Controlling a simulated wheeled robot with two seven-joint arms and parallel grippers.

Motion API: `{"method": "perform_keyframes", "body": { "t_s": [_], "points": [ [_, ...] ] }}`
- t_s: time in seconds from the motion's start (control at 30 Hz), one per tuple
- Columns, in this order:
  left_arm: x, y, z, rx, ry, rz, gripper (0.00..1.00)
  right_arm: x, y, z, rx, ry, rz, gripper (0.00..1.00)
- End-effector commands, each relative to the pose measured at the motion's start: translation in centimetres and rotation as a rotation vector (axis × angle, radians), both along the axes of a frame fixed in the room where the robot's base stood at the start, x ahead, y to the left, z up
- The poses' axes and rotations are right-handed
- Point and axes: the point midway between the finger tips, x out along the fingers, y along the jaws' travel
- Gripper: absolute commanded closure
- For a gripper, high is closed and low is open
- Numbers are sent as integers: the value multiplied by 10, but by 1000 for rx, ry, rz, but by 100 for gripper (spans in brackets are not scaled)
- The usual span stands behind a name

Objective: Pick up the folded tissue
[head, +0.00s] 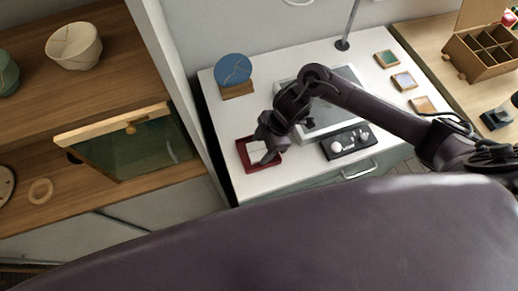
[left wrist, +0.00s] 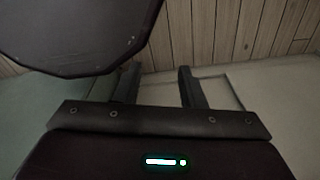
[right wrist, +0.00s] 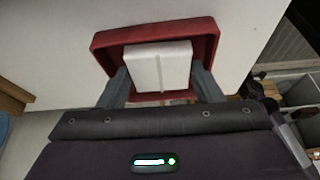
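The folded tissue (right wrist: 158,66) is a white square pad with a crease down its middle. It lies in a small red tray (right wrist: 205,38) on the white table. In the head view the tray (head: 247,162) is near the table's front left corner, and the tissue (head: 257,153) is partly hidden by my gripper. My right gripper (right wrist: 160,75) is open, with one finger on each side of the tissue's near part; I cannot tell whether they touch it. My left gripper (left wrist: 160,78) is open and empty, outside the head view.
A blue disc with gold seams (head: 233,69) stands on a wooden block behind the tray. A black tray with white pieces (head: 347,143) lies to the right. Small framed tiles (head: 403,81) line the table's right side. A wooden shelf (head: 100,95) stands at left.

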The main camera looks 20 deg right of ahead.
Motion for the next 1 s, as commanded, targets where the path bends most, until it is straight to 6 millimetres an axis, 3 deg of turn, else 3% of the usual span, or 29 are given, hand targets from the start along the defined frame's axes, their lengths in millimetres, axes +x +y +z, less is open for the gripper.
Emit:
{"method": "perform_keyframes", "body": {
  "t_s": [0.1,0.37,0.57,0.77,1.0],
  "points": [
    [-6,1,-1,1,9,0,64,0,0,0,0,0,0,62],
    [-13,1,-1,2,19,1,64,0,0,1,0,-1,0,62],
    [-13,1,-1,2,19,2,64,1,0,16,1,-3,0,62],
    [-13,1,-1,3,19,2,64,2,0,56,2,-9,3,62],
    [-12,1,13,3,18,2,64,3,-2,134,-3,-11,2,62]
  ]
}}
